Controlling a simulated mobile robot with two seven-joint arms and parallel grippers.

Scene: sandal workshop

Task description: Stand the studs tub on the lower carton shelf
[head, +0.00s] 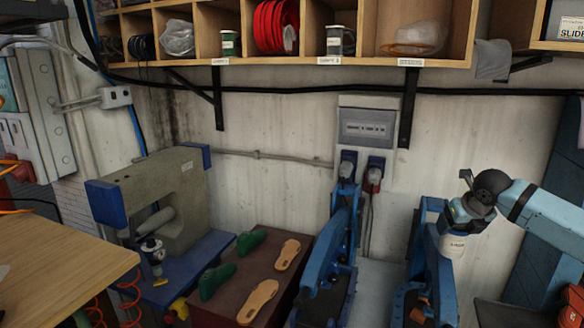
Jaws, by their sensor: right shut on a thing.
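My right gripper (461,212) reaches in from the right on a light blue arm and is shut on a small white tub (453,243) with a dark printed label. The tub hangs roughly upright below the fingers, in front of the blue machine at the right. The gripper hides its top, and its label is too small to read for certain. I cannot make out a lower carton shelf in this view. My left gripper is not in view.
A wooden pigeonhole shelf (350,62) with spools, mugs and bags hangs on the back wall. Below are a sewing machine (165,185), a brown block (240,290) bearing green lasts and tan soles, and blue machines (345,240). A wooden table (60,265) is at left.

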